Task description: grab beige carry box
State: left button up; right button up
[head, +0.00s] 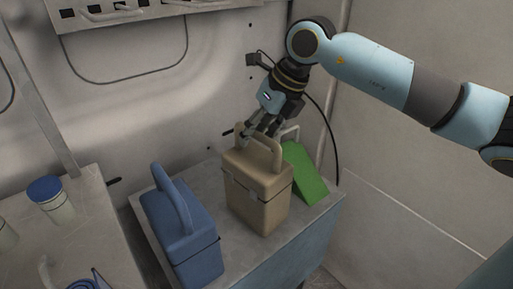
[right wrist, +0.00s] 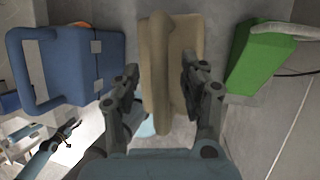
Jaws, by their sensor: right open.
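The beige carry box (head: 257,195) stands upright on a grey cabinet top, its handle arching up. My right gripper (head: 259,135) comes down from above, with its fingers at the handle. In the right wrist view my right gripper (right wrist: 160,82) is open, one finger on each side of the beige handle (right wrist: 158,70). A gap shows on both sides, so the fingers look clear of it. My left gripper (right wrist: 74,128) shows small at the lower left of the right wrist view; its jaws are too small to judge.
A blue carry box (head: 182,228) stands left of the beige one, and a green box (head: 305,172) stands close behind it on the right. The cabinet top (head: 322,207) has little free room. A blue-lidded tub (head: 46,190) stands on a bench at the left.

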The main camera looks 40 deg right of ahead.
jog(key=shift+w+f, duration=0.1)
jog(key=shift+f, duration=0.2)
jog(key=shift+f+b, duration=0.25)
jog(key=shift+b, duration=0.1)
dwell(0.5)
grip_shut()
